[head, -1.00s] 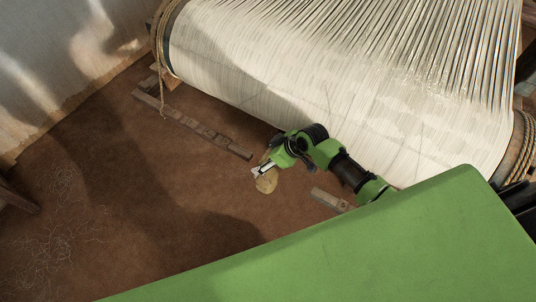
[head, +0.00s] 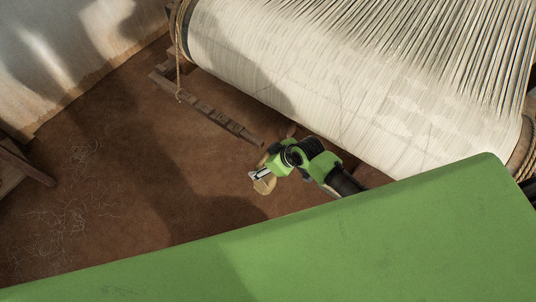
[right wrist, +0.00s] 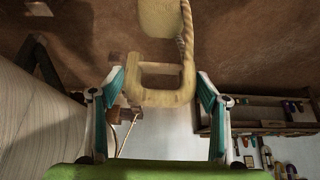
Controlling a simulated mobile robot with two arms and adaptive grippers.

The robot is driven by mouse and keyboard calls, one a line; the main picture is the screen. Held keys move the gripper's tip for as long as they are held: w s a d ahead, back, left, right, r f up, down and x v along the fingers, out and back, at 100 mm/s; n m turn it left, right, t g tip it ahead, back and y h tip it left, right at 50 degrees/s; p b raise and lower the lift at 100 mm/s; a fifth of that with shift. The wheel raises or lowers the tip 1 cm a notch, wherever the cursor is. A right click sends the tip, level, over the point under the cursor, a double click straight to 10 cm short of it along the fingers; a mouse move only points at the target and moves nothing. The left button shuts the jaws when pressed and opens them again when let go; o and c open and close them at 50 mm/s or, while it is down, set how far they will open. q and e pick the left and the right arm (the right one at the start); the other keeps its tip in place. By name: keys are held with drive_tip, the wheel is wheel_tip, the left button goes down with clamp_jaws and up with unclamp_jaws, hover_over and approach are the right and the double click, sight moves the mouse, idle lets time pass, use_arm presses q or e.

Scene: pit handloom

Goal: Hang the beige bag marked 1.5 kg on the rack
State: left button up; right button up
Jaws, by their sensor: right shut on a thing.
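My right gripper (head: 257,174) is low over the brown floor near the loom, shut on a beige bag (head: 265,186). In the right wrist view the fingers (right wrist: 160,103) stand on either side of the bag's pale, squared handle (right wrist: 160,97). The bag's beige body (right wrist: 160,18) shows at the top edge, with a twisted cord beside it. No weight mark can be read. I cannot clearly pick out the rack in either view. My left gripper is not in view.
The loom's roller with white warp (head: 330,80) fills the upper right of the head view. A notched wooden beam (head: 215,113) lies left of the gripper. Loose threads lie on open floor at left. The right wrist view shows a wooden shelf (right wrist: 265,126) with small items.

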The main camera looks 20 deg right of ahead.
sight(259, 168)
drive_tip(key=shift+s+a+r+p, duration=0.3)
drive_tip(key=shift+s+a+p, duration=0.25)
drive_tip(key=shift+a, duration=0.25)
drive_tip(key=shift+s+a+r+p, duration=0.25)
drive_tip(key=shift+s+a+p, duration=0.2)
drive_tip(key=shift+a, duration=0.3)
drive_tip(key=shift+s+a+p, duration=0.5)
drive_tip(key=shift+s+a, duration=0.05)
drive_tip(key=shift+a, duration=0.25)
